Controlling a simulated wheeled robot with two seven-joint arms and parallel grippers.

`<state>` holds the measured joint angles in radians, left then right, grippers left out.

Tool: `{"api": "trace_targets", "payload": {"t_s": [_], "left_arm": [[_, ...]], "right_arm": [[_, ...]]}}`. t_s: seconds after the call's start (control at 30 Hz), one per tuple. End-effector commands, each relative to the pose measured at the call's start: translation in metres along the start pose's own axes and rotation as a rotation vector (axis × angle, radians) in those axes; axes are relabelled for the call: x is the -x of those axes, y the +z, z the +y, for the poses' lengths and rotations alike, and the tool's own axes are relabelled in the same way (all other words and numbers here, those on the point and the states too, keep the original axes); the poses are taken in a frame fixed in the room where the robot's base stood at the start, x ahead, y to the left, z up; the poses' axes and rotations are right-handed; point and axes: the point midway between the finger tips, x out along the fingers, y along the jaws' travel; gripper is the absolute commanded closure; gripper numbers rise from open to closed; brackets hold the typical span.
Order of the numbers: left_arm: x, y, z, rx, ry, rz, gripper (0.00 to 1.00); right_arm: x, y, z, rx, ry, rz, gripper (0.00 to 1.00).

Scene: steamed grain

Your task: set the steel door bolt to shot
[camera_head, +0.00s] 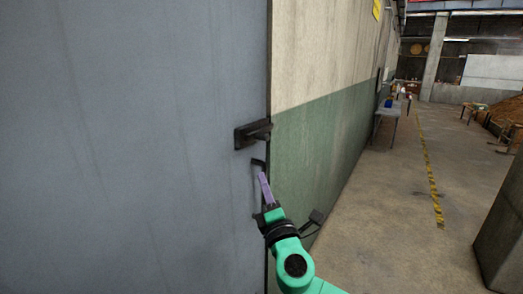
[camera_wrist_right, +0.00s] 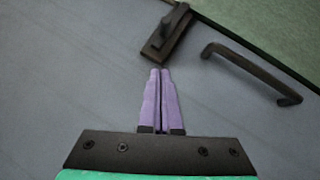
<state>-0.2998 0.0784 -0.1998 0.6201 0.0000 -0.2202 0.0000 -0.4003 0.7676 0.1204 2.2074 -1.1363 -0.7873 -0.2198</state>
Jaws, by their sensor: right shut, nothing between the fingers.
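The dark steel door bolt (camera_head: 252,133) sits on the grey door (camera_head: 130,140) near its right edge, with one part sticking out to the right. In the right wrist view the bolt (camera_wrist_right: 170,36) shows as a dark plate with a raised knob. My right gripper (camera_head: 261,174) is below the bolt in the head view, its purple fingers pointing up. In the wrist view its fingertips (camera_wrist_right: 160,71) are together and empty, close to the plate's near end; I cannot tell if they touch. My left gripper is not in view.
A dark bar handle (camera_wrist_right: 250,70) is fixed to the door right of the fingers in the wrist view. A green and cream wall (camera_head: 325,140) runs beside the door edge. Concrete floor (camera_head: 400,220) lies open to the right, with a grey block (camera_head: 503,230) at the far right.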

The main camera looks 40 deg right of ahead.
Motion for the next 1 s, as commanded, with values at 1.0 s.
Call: {"api": "trace_targets", "payload": {"t_s": [1.0], "left_arm": [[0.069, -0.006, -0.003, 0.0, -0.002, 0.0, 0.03]], "right_arm": [[-0.127, 0.026, -0.001, 0.0, -0.006, 0.002, 1.0]]}}
